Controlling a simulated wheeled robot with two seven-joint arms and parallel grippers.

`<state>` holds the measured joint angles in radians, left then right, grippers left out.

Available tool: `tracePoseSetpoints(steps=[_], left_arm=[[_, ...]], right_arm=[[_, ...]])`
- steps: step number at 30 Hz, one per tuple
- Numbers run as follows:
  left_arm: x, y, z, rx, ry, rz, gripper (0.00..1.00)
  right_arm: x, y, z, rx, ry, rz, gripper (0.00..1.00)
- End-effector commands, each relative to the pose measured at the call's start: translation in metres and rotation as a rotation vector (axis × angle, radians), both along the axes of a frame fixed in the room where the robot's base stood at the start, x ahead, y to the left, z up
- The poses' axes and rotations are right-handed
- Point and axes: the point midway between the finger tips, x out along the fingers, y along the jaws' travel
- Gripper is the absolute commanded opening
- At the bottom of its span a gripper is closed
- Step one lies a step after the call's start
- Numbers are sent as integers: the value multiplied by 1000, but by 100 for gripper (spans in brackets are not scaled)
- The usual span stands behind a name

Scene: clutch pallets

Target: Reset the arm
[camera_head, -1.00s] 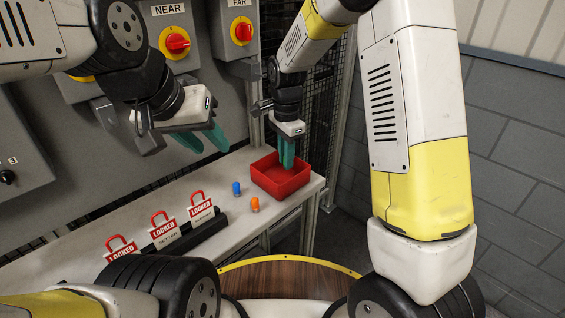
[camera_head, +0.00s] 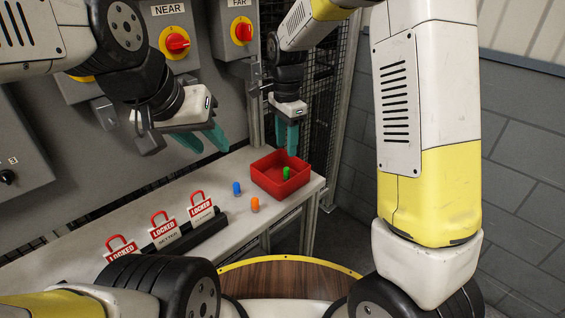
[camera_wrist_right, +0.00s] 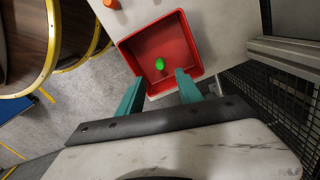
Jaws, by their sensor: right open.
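My right gripper (camera_head: 287,143) is open and empty above the red tray (camera_head: 265,184). Its two teal fingers also show apart in the right wrist view (camera_wrist_right: 156,92). A small green peg (camera_head: 287,173) lies inside the tray, below the fingers and apart from them. The same green peg is clear in the right wrist view (camera_wrist_right: 160,63). My left gripper (camera_head: 203,147) is at the left, near the panel and above the bench. Its teal fingers are apart with nothing between them.
A blue peg (camera_head: 237,188) and an orange peg (camera_head: 255,204) stand on the bench (camera_head: 232,214) left of the tray. Red "LOCKED" padlock tags (camera_head: 202,211) line the black rail. NEAR (camera_head: 177,41) and FAR (camera_head: 242,31) switches are on the panel. A mesh fence stands behind the tray.

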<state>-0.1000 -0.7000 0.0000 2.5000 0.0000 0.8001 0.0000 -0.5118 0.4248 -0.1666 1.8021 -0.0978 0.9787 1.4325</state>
Motion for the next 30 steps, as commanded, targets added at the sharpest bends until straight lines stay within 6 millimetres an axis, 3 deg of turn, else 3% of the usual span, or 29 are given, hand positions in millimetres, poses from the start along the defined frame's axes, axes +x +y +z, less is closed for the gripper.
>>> tracePoseSetpoints(steps=[6,15,19,23,30], left_arm=[[0,0,0,0,0,0,36],[0,0,0,0,0,0,36],[0,0,0,0,0,0,36],[0,0,0,0,0,0,36],[0,0,0,0,0,0,36]], right_arm=[[0,0,25,1,-1,0,42],[-1,-1,29,2,-2,3,42],[-8,-14,43,30,-25,52,42],[-29,-39,71,78,-84,171,42],[-85,-86,115,121,-249,454,42]])
